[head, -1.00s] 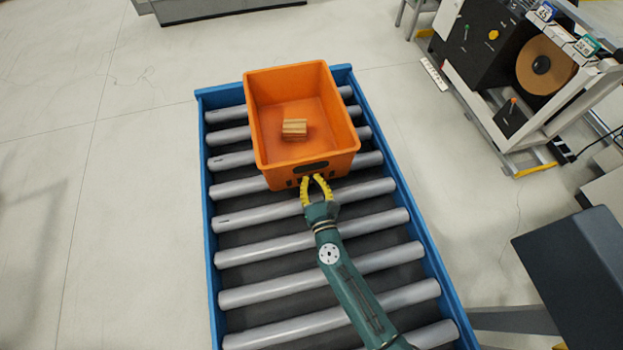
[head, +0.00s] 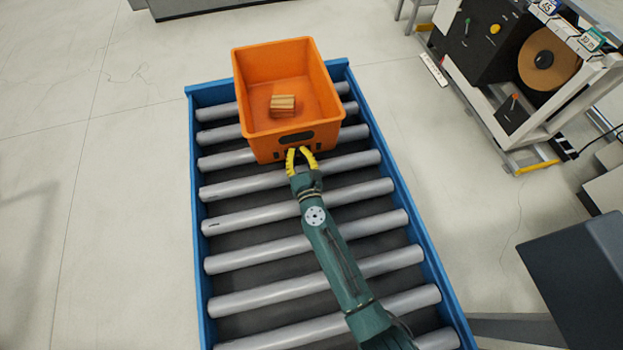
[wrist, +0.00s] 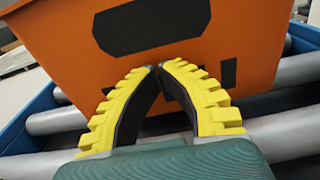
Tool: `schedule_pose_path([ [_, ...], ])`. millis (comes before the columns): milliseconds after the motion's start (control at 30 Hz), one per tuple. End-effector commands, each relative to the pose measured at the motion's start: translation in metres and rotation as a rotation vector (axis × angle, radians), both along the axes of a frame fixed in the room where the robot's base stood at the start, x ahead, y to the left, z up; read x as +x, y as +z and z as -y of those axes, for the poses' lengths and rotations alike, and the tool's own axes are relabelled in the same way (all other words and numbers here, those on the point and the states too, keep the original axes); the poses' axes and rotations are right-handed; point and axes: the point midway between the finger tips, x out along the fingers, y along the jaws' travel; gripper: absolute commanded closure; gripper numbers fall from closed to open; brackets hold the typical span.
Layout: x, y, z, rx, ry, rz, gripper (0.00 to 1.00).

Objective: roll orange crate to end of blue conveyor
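The orange crate (head: 265,150) sits upright on the rollers at the far end of the blue conveyor (head: 196,230). In the head view its back wall overlaps the blue end rail (head: 212,93); its exact gap to that rail is hidden. A small stack of wooden pieces (head: 283,105) lies inside. My gripper (head: 297,151) is at the crate's near wall, below the dark handle slot. In the wrist view the orange wall (wrist: 240,40) fills the upper part, and the yellow fingertips (wrist: 160,67) nearly meet against or just before it, with nothing between them.
Bare grey rollers (head: 255,220) lie on the near side of the crate. A black machine with a brown reel (head: 548,58) stands to the right, apart from the conveyor. A dark box-like surface (head: 575,265) is at the lower right. Pale floor surrounds the conveyor.

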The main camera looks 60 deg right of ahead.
Motion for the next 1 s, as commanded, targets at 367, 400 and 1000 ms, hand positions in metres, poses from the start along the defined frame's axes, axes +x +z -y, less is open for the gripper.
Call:
schedule_pose_path([
  [367, -0.021, 0.0, -0.021, 0.003, 0.002, -0.003, 1.0],
  [400, -0.028, 0.0, -0.029, 0.003, 0.003, -0.004, 1.0],
  [1000, -0.1, 0.0, -0.1, -0.001, 0.001, 0.001, 1.0],
])
